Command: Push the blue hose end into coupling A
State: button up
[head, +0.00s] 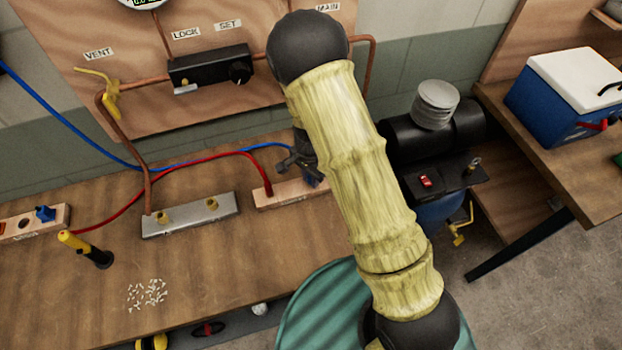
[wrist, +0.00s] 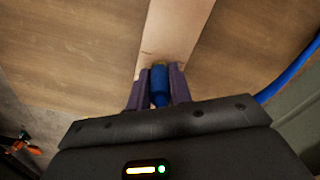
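The blue hose end (wrist: 160,78) is a short blue cylinder between the two fingers of my gripper (wrist: 160,92), which appear to touch it on both sides. It is at the near end of a pale wooden block (wrist: 176,35); I cannot tell whether it still sits in it. In the head view my arm covers most of my gripper (head: 300,165), which is low over that block (head: 283,196). A grey metal block (head: 190,218) with two brass couplings (head: 163,217) (head: 212,205) lies to the left. Coupling letters are not readable.
The blue hose (head: 50,108) runs along the back of the bench. A red hose (head: 120,207) ends upright in the wooden block. A black compressor (head: 430,130) stands right.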

grip_shut()
jog(key=shift+r+p, duration=1.25)
jog(key=shift+r, duration=0.15)
jog(key=shift+r+p, duration=1.4)
jog(key=shift+r, duration=0.05)
jog(key=shift+f, duration=0.1)
